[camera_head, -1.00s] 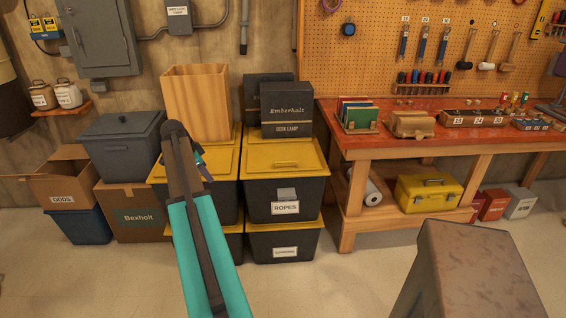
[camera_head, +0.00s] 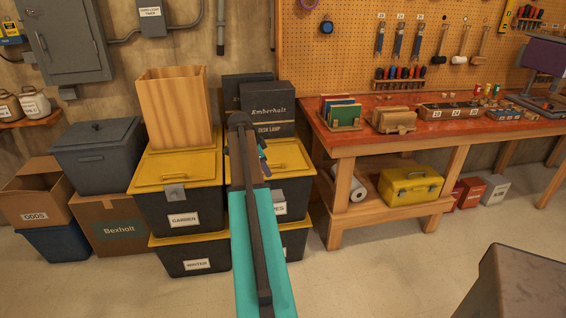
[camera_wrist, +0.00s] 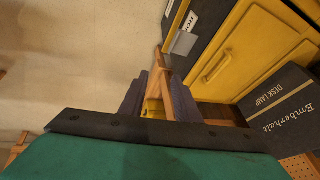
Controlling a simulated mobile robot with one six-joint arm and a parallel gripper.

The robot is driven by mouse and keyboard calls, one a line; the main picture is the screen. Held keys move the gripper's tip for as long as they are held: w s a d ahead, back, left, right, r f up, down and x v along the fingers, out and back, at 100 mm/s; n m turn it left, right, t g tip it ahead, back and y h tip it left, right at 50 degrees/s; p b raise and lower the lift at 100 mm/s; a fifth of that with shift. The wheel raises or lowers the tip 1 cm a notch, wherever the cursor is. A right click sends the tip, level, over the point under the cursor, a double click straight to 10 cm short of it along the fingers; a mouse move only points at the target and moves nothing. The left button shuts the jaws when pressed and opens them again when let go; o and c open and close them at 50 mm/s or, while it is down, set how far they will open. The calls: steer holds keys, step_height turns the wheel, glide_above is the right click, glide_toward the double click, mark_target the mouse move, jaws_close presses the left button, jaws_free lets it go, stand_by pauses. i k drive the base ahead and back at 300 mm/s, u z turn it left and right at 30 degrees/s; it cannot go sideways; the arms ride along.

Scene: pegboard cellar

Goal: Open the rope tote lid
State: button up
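The rope tote is a dark bin with a yellow lid (camera_head: 287,160), partly hidden behind my arm in the head view. Its label shows only its last letters there. The lid looks shut. In the wrist view, the yellow lid (camera_wrist: 245,55) is at upper right, with a grey latch (camera_wrist: 183,43) and a white label (camera_wrist: 190,21) on its front. My gripper (camera_head: 263,157) appears in front of the tote in the head view. In the wrist view, the gripper (camera_wrist: 158,92) has its dark ribbed fingers apart with nothing between them, to the left of the lid.
A black Emberholt desk lamp box (camera_head: 268,108) stands at the lid's back; whether it rests on it is unclear. A garden tote (camera_head: 180,206) with a wooden box (camera_head: 172,108) on top is left. The workbench (camera_head: 345,145) stands right. Floor in front is clear.

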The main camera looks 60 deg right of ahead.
mark_target(284, 162)
steer(key=z, duration=0.6)
steer(key=i, duration=1)
steer(key=u, duration=0.1)
